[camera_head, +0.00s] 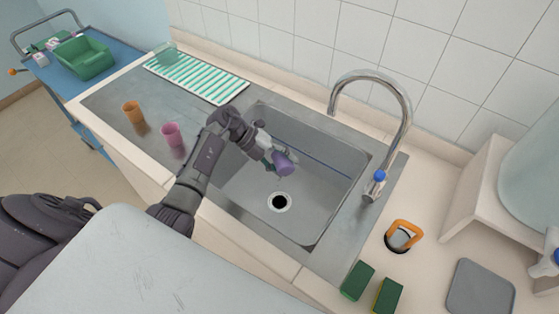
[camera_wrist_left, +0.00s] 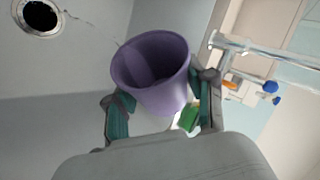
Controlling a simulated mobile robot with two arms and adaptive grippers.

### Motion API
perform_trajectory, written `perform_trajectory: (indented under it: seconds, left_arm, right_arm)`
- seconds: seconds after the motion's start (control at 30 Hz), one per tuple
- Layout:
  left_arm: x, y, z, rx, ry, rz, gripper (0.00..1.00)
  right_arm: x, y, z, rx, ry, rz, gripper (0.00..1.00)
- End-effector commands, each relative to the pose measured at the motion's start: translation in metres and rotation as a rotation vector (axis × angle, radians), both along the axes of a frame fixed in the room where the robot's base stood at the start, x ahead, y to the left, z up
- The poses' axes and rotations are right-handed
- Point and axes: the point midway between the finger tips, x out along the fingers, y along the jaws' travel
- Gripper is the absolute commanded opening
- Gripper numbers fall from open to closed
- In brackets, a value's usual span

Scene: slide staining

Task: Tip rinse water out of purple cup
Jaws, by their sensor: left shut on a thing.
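The purple cup (camera_head: 285,164) is held inside the sink basin (camera_head: 317,200), near the drain hole (camera_head: 279,202). My left gripper (camera_head: 271,158) is shut on the cup, and the arm reaches over the sink's front edge. In the left wrist view the purple cup (camera_wrist_left: 152,72) sits between the two fingers of the left gripper (camera_wrist_left: 163,92). Its mouth faces the camera's upper side and part of its inside shows. It looks tilted in the head view. I cannot make out any water in it. My right gripper is not in view.
A mauve cup (camera_head: 172,134) and an orange cup (camera_head: 133,113) stand on the steel drainboard left of the sink. A striped mat (camera_head: 197,78) lies behind them. A tall faucet (camera_head: 404,107) rises at the right rear. Green sponges (camera_head: 358,281) lie at the lower right.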

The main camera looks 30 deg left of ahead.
Motion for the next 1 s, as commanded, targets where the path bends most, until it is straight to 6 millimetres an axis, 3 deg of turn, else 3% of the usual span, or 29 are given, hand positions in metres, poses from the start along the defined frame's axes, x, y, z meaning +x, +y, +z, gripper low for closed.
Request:
perform_trajectory:
  seconds: [0.57,0.7,1.0]
  left_arm:
    - [0.008,0.007,0.009,-0.199,0.216,0.001,0.2]
    - [0.0,-0.001,0.01,-0.083,0.084,-0.001,0.2]
    - [-0.001,-0.001,-0.001,0.028,-0.034,0.001,0.2]
  right_arm:
    - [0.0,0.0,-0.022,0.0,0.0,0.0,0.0]
    - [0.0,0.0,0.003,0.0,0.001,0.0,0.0]
    - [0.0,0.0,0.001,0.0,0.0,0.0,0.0]
